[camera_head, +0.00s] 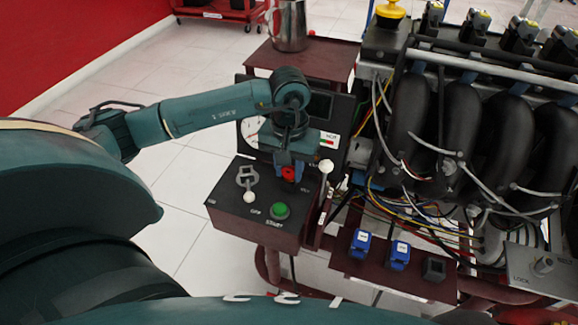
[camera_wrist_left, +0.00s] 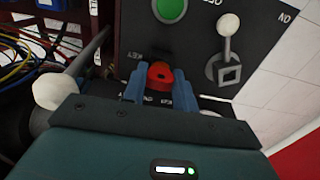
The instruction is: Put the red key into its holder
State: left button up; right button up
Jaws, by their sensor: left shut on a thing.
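The red key (camera_head: 289,173) shows below my left gripper in the head view, over the back part of the dark control box (camera_head: 225,213). In the left wrist view the red key (camera_wrist_left: 160,75) sits between the two blue fingers. My left gripper (camera_head: 290,165) is shut on the red key, close to the box's top panel. KEY lettering is on the panel beside the fingers in the wrist view. The key holder itself is hidden by the key and fingers, so I cannot tell whether the key is in it. My right gripper is not in view.
A green START button (camera_head: 280,211) and a white-knobbed toggle (camera_head: 248,190) are on the panel. A white-knobbed lever (camera_head: 326,168) stands just right of the gripper. The engine (camera_head: 470,130) with loose wires fills the right. Blue-capped connectors (camera_head: 361,243) sit on a lower shelf.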

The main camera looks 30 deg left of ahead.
pick_arm(q)
jog(key=o, duration=1.4)
jog(key=shift+c, duration=0.2)
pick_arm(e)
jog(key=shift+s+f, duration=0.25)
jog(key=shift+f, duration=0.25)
pick_arm(q)
jog(key=shift+r, duration=0.15)
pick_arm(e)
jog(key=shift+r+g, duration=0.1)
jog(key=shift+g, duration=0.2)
pick_arm(q)
jog(key=shift+r+p, duration=0.7)
jog(key=shift+r, duration=0.65)
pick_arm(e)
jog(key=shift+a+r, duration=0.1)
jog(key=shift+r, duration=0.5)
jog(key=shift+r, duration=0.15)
pick_arm(q)
jog(key=shift+r+p, duration=0.45)
jog(key=shift+r, duration=0.3)
jog(key=shift+r+p, duration=0.95)
jog(key=shift+r, duration=0.85)
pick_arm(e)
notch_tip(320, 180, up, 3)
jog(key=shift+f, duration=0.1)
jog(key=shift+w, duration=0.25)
